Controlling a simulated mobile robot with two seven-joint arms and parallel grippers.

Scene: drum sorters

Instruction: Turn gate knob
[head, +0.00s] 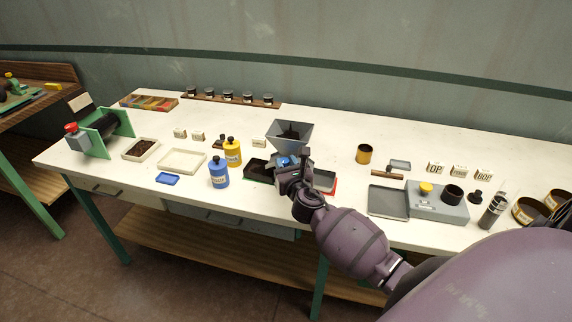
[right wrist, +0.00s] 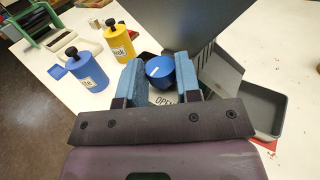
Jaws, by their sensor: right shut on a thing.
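The blue gate knob (right wrist: 160,69), with a white pointer line, sits on the front of the grey hopper unit. My right gripper (right wrist: 158,78) has its blue fingers on both sides of the knob and is shut on it. In the head view my right gripper (head: 288,164) reaches the hopper (head: 290,134) from the front and hides most of its lower part. Below the knob a label reading "OPEN" (right wrist: 163,100) is partly covered by the gripper. My left gripper is not in view.
A dark tray (head: 257,170) and a red-edged tray (head: 325,181) flank the hopper's base. A yellow bottle (head: 232,154) and a blue bottle (head: 218,174) stand left of it. A grey machine (head: 437,207) stands right. The white bench (head: 345,190) has free room between.

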